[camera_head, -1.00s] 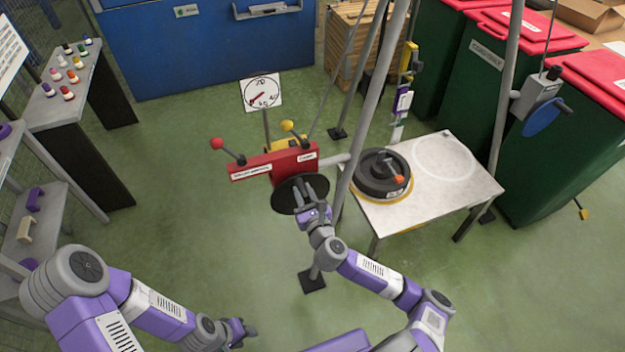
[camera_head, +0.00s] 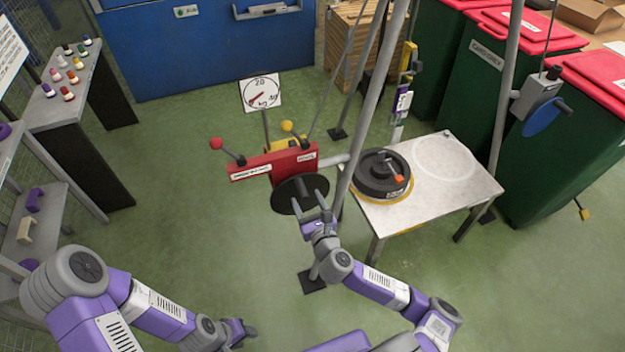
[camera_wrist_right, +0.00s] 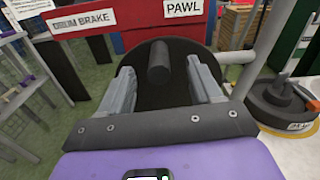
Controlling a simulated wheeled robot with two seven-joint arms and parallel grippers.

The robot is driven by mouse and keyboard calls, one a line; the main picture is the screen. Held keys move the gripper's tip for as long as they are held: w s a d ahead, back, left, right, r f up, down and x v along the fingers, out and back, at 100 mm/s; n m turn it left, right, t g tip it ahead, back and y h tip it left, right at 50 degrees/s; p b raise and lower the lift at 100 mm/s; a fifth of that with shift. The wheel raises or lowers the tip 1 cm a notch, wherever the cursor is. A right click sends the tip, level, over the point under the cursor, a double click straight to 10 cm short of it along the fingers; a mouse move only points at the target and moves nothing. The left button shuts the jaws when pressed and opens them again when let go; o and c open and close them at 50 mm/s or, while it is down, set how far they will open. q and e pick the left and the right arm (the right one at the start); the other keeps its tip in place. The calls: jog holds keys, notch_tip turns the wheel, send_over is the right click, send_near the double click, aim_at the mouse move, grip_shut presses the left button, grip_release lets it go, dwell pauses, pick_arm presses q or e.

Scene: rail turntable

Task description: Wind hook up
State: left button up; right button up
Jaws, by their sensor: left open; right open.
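A red winch housing (camera_head: 272,164) carries a black crank disc (camera_head: 290,198) on its front. The disc's dark knob (camera_wrist_right: 158,62) sticks out toward the camera in the right wrist view. My right gripper (camera_head: 317,218) is open just below the disc. In the wrist view its fingers (camera_wrist_right: 163,85) are spread on either side of the knob's line, and the knob is not clasped. The labels DRUM BRAKE and PAWL are on the housing. Two levers have a red ball (camera_head: 216,143) and a yellow ball (camera_head: 287,126). My left gripper (camera_head: 241,332) is open, low and away from the winch. I cannot clearly identify the hook.
A round dial (camera_head: 261,93) stands behind the winch. Grey poles (camera_head: 365,110) rise beside the winch. A bench with small bottles (camera_head: 66,105) is at left. The floor left of the winch is clear.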

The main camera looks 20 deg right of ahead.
jog(key=shift+s, duration=2.3)
